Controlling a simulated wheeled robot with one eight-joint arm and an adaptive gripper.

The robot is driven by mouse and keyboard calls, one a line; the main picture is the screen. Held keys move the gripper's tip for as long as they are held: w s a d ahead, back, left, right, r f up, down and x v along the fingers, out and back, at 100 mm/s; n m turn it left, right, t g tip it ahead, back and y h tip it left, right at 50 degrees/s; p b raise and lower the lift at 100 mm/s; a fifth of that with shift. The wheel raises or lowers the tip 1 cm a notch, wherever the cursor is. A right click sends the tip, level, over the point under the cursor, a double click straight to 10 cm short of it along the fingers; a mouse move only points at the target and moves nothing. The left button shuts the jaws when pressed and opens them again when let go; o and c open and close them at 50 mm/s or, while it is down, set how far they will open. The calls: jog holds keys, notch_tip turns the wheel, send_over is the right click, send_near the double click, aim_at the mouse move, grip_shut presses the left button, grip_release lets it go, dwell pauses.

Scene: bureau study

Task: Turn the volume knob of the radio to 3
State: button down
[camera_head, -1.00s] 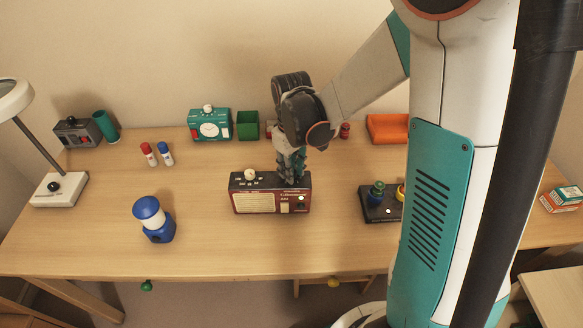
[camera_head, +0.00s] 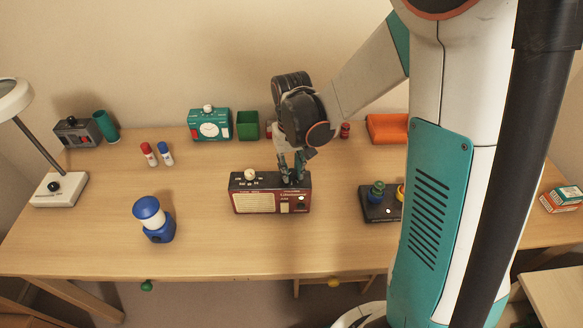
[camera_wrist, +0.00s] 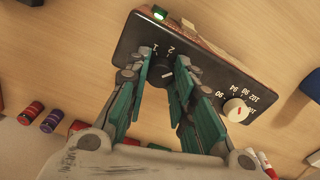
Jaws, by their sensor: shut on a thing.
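The dark red radio (camera_head: 243,203) stands on the desk, with a black top panel. In the wrist view its panel (camera_wrist: 215,83) carries a dark volume knob (camera_wrist: 167,76) with a scale showing 1 and 2; other marks lie partly behind a finger. I cannot clearly read the knob's pointer. My gripper (camera_wrist: 168,70) points down with its teal fingers on either side of this knob, shut on it; its fingers also show over the radio's right half in the head view (camera_head: 291,178). A white tuning knob (camera_wrist: 236,110) with a red mark sits beside a frequency scale.
A teal clock radio (camera_head: 209,126), green box (camera_head: 247,127) and orange tray (camera_head: 388,128) stand behind.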

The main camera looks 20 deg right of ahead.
aim_at(291, 172)
jog(key=c, duration=1.3)
grip_release()
jog(key=shift+c, duration=0.2)
notch_tip(291, 172, up, 12)
jog(key=s+r+t, duration=0.2)
jog(key=s+t, duration=0.1)
jog(key=s, duration=0.4)
jog(key=s+r+t, duration=0.3)
jog(key=s+t, duration=0.1)
jog(key=s, duration=0.4)
jog(key=shift+r+n, duration=0.15)
jog(key=shift+n, duration=0.25)
